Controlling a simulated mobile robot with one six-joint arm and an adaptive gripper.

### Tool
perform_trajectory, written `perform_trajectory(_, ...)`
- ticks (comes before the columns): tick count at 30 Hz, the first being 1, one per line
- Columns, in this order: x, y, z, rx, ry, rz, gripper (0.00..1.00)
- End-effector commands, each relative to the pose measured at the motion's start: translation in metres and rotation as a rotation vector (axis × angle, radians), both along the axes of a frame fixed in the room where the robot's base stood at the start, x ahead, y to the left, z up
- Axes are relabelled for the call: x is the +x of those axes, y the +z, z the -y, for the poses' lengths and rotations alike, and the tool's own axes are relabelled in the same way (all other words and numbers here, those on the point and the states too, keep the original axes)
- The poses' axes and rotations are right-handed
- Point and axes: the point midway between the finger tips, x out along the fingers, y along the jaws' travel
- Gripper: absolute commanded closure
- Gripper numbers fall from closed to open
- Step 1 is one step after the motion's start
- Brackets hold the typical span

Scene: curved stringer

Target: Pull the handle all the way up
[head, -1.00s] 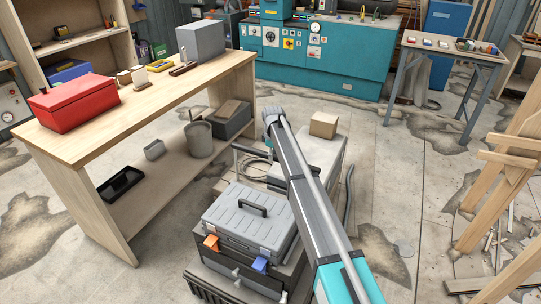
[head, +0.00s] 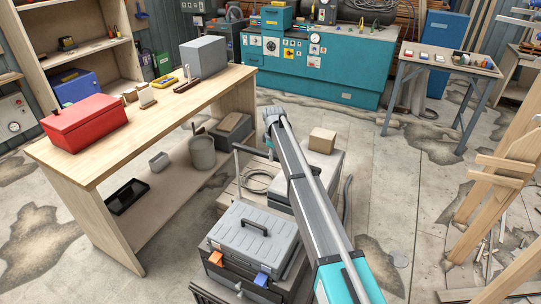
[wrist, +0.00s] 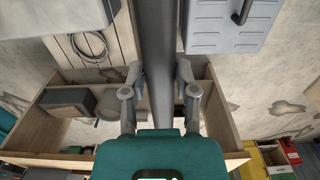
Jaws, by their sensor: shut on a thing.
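The handle is a dark bar (head: 252,152) on a thin upright post, standing at the far side of a low cart (head: 229,194). My gripper is mostly hidden behind my arm in the head view. In the wrist view, its two grey fingers (wrist: 159,76) stand either side of the thick dark handle bar (wrist: 160,35) and are shut on it. The bar's right end is hidden behind my arm in the head view.
The cart carries a grey toolbox (head: 251,236), a coiled cable (head: 257,181) and a pale box under a cardboard carton (head: 322,140). A wooden workbench (head: 150,118) stands close on the left. Timber framing (head: 495,175) stands at right; the floor between is fairly open.

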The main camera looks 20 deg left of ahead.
Motion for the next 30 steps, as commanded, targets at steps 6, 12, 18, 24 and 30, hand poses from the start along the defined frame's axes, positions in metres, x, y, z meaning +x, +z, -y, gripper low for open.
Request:
perform_trajectory(6,0.0033,0.0060,0.0056,-0.008,-0.005,0.004,1.00)
perform_trajectory(12,0.0040,0.0058,0.0055,-0.007,-0.005,0.005,1.00)
perform_trajectory(18,0.0045,0.0059,0.0054,-0.007,-0.005,0.007,0.45)
perform_trajectory(24,0.0028,0.0056,0.0036,-0.004,-0.003,0.004,0.27)
perform_trajectory(30,0.0019,0.0054,0.0030,-0.004,-0.003,0.003,0.27)
